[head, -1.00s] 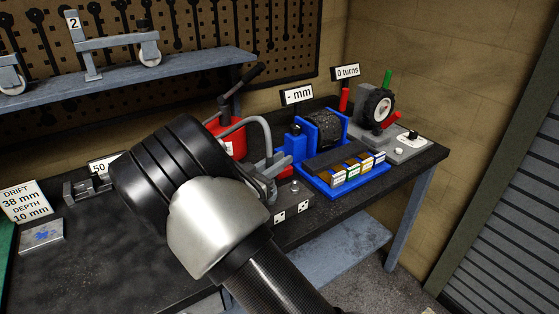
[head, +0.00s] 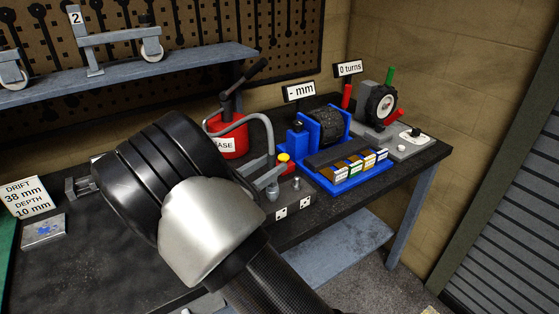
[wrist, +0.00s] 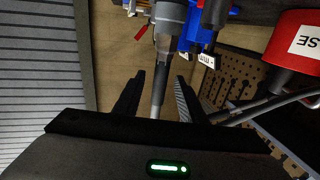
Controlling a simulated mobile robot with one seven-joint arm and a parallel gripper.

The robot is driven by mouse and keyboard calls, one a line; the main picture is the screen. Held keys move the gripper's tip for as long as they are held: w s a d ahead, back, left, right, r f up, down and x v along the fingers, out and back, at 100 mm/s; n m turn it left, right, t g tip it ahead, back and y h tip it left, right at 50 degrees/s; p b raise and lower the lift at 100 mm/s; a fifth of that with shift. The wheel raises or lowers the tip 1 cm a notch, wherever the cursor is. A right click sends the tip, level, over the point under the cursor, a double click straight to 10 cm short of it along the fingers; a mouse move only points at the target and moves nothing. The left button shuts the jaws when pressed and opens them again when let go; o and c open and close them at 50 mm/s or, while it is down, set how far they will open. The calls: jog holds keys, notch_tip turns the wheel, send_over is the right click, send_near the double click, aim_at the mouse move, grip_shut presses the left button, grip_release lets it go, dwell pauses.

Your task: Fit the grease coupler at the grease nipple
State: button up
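My gripper (wrist: 160,75) is open in the wrist view, its two dark fingers apart. A grey stepped rod (wrist: 163,45) runs between them, with a gap on each side. It looks like the grease coupler, but I cannot tell for certain. In the head view my wrist hides the gripper's fingers. The red grease can (head: 228,138) has a pump handle and a grey hose (head: 262,119) that arches down behind my wrist. A grey block (head: 293,203) with small fittings on top stands beside my wrist. I cannot make out which fitting is the grease nipple.
A blue fixture (head: 325,128) with a dark roller and a tray of labelled pieces stands to the right of the block. A dial device (head: 381,105) is at the bench's right end. A shelf (head: 120,82) runs behind. The bench's front left (head: 75,265) is clear.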

jog(key=v, duration=1.2)
jog(key=shift+s, duration=0.2)
jog(key=shift+w+a, duration=0.1)
jog(key=w+d+r+n+y+p, duration=0.1)
jog(key=w+d+r+y+p, duration=0.1)
jog(key=w+r+y, duration=0.65)
jog(key=d+r+n+y+p, duration=0.1)
jog(key=d+r+n+y, duration=0.15)
jog(key=r, duration=0.35)
jog(key=d+r+n+y+p, duration=0.1)
jog(key=r+y, duration=0.2)
jog(key=r, duration=0.3)
jog(key=s+d+n+g+p, duration=0.1)
jog(key=s+d+g, duration=0.1)
jog(key=s+d, duration=0.4)
jog(key=s+d+f+n+g+h+p, duration=0.1)
jog(key=s+d+g, duration=0.2)
jog(key=s+d, duration=0.4)
jog(key=s+d+f+n+g+h+p, duration=0.1)
jog(key=s+d+g, duration=0.2)
jog(key=s, duration=1.4)
jog(key=d, duration=0.4)
jog(key=shift+n, duration=0.35)
